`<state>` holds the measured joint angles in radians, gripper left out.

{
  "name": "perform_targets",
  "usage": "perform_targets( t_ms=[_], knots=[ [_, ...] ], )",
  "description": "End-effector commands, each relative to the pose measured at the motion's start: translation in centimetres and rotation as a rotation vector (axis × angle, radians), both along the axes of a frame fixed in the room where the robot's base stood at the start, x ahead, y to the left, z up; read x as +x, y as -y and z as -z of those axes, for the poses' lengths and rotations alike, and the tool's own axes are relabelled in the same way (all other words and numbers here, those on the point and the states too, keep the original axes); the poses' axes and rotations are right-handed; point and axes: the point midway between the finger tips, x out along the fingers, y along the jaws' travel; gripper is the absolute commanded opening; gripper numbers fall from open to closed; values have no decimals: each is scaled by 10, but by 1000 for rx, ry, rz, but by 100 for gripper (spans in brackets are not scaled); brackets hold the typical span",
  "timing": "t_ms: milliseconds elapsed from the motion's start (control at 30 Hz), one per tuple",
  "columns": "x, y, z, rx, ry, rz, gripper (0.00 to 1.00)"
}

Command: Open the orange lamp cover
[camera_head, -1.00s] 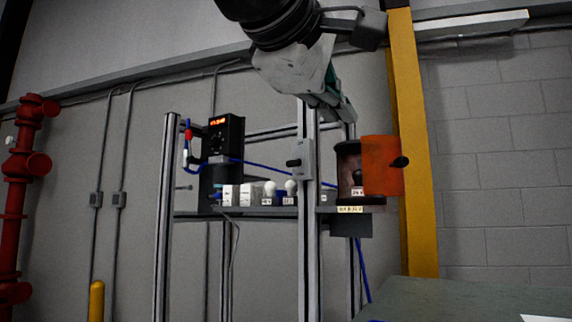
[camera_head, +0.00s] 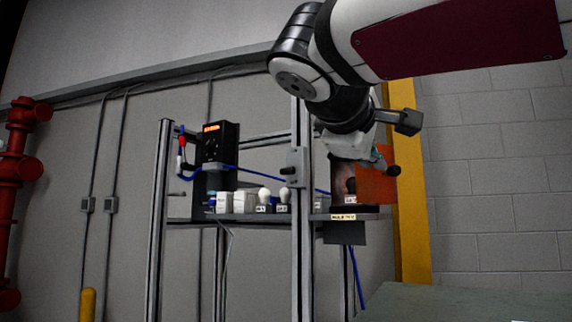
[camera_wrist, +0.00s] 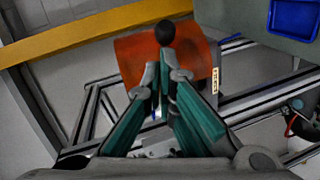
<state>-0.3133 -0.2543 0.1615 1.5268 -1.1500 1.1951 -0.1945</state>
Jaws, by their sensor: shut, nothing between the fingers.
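The orange lamp cover (camera_head: 377,188) is at the right end of the rack shelf, standing out to the right of the dark lamp housing (camera_head: 342,172). A black knob (camera_head: 391,171) is on its outer side. In the wrist view the orange cover (camera_wrist: 190,58) lies behind my fingertips, and its black knob (camera_wrist: 165,32) is just past them. My gripper (camera_wrist: 163,72) is shut and empty, with teal fingers. In the head view my gripper (camera_head: 379,162) points down at the cover's upper part, close to the knob; I cannot tell whether it touches. My wrist hides the housing's top.
A metal post with a grey switch box (camera_head: 296,167) stands left of the lamp. White blocks and round bulbs (camera_head: 264,196) line the shelf, with a black display unit (camera_head: 217,143) at left. A yellow column (camera_head: 410,220) is behind the cover. A grey-green table (camera_head: 450,300) is at lower right.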

Motion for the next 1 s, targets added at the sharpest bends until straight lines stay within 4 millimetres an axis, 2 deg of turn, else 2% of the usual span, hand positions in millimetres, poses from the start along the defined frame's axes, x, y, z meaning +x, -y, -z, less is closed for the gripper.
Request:
perform_targets(
  t_ms=[533,867,1000],
  knots=[
    [-2,9,0,2,2,-25,0],
    [-15,42,0,2,2,-224,0],
    [-17,66,0,1,2,-230,0]
  ],
)
